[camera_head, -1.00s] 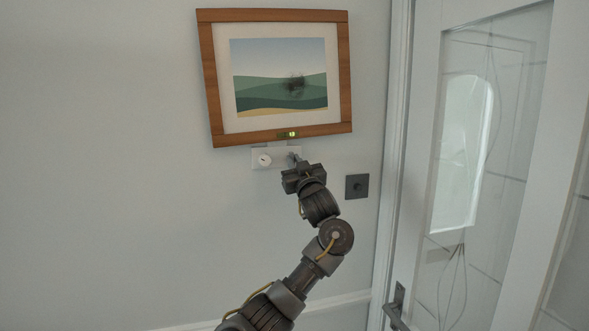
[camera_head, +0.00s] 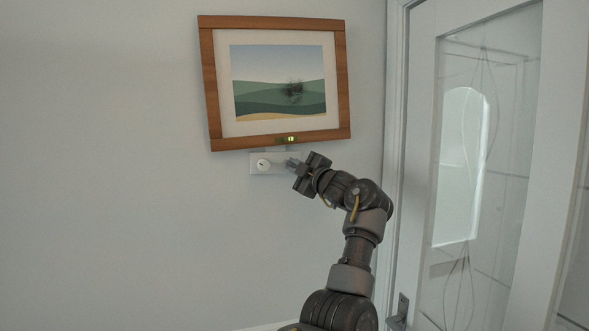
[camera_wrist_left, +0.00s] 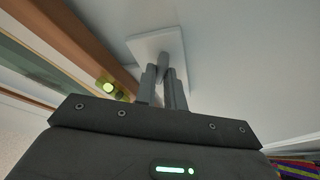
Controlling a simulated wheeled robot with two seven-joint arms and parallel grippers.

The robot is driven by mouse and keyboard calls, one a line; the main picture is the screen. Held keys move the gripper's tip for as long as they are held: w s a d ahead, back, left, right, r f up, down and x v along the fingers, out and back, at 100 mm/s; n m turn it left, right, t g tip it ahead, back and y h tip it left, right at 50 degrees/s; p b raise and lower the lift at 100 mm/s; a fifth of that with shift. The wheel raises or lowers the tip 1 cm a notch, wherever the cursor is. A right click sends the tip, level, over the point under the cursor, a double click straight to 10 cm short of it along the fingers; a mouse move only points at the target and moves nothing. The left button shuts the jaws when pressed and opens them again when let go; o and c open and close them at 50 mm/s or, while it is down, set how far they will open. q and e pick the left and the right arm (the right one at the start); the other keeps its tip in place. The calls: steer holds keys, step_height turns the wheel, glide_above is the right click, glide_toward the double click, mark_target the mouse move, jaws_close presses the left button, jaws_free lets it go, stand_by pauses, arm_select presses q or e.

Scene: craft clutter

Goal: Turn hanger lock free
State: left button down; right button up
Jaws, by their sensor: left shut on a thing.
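A framed landscape picture (camera_head: 222,140) hangs slightly tilted on the pale wall. A small green level (camera_head: 287,139) sits on its lower rail and also shows in the left wrist view (camera_wrist_left: 106,87). My left gripper (camera_head: 291,164) is at the plate's right part. In the left wrist view its two fingers (camera_wrist_left: 162,90) are shut on a grey lock stem (camera_wrist_left: 163,66) that stands out from the plate (camera_wrist_left: 147,46). The right gripper is out of view.
A white glazed door (camera_head: 425,120) with a dark handle (camera_head: 400,312) stands at the right. My left arm passes close to the door frame (camera_head: 395,100). The wall left of the picture is bare.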

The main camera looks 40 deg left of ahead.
arm_select(q)
steer(key=n+g+h+p, duration=0.1)
steer(key=n, duration=0.3)
steer(key=shift+r, duration=0.15)
steer(key=shift+n+h+p, duration=0.4)
steer(key=shift+n+p, duration=0.1)
steer(key=shift+n, duration=0.3)
steer(key=c, duration=1.5)
jaws_free()
steer(key=shift+d+f+b, duration=0.2)
steer(key=shift+d+b, duration=0.25)
steer(key=shift+d, duration=0.05)
steer(key=b+v, duration=0.2)
steer(key=v, duration=0.3)
steer(key=b+v, duration=0.2)
steer(key=v, duration=0.2)
steer(key=shift+s+d+r, duration=0.1)
steer(key=shift+d+r, duration=0.15)
steer(key=shift+d, duration=0.1)
